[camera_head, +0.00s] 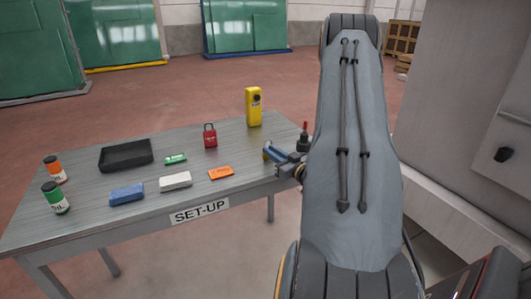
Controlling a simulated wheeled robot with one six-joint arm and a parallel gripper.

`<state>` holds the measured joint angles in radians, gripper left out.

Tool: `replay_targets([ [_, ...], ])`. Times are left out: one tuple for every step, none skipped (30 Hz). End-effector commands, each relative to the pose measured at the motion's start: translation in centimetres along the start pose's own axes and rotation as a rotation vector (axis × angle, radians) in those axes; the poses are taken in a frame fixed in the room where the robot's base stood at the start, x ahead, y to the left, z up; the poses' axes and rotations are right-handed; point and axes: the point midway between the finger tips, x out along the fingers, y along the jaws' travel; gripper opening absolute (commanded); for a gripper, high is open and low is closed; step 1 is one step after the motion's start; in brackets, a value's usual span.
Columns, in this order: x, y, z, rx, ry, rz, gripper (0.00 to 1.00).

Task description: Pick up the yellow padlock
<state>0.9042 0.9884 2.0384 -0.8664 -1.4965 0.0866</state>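I see no yellow padlock. The only padlock in view is red (210,137), standing upright with its shackle up near the middle of the table. A yellow upright device (254,107) with a dark round part stands at the back edge; it does not look like a padlock. My arm rises in front of the table's right end. A blue and grey mechanism (278,154) shows beside the arm, partly hidden by it; I cannot tell whether it is my gripper, or whether it is open or shut.
The table (90,211) also holds a black tray (125,155), orange-topped (55,169) and green (55,197) bottles, a blue block (127,194), a white block (175,181), a green item (175,158) and an orange item (221,173). A grey machine (460,110) stands right.

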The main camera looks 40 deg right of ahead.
Motion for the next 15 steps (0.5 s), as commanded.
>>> replay_targets([
  [0.5,-0.1,-0.1,0.001,0.0,-0.001,0.15],
  [1.0,-0.1,-0.2,0.001,0.0,-0.002,0.15],
  [1.6,-0.1,-0.2,0.001,0.0,-0.001,0.15],
  [2.0,-0.1,-0.2,0.001,0.001,-0.001,0.15],
  [2.5,-0.1,-0.2,0.001,0.001,-0.002,0.15],
  [3.0,-0.1,-0.1,0.001,0.0,-0.002,0.15],
  [3.4,-0.1,-0.1,0.0,0.0,-0.002,0.15],
  [3.8,-0.1,-0.1,0.0,0.0,-0.001,0.15],
  [4.1,-0.1,-0.1,0.0,0.0,-0.001,0.15],
  [4.3,-0.1,-0.1,0.0,0.0,-0.001,0.15],
  [4.5,-0.1,-0.1,0.0,0.001,-0.001,0.15],
  [4.6,-0.1,0.0,0.0,0.001,-0.001,0.15],
  [4.7,-0.1,0.0,0.0,0.0,-0.001,0.15],
  [4.7,-0.1,0.0,0.0,0.0,-0.001,0.15],
  [4.7,-0.1,0.0,0.001,0.0,-0.001,0.15],
])
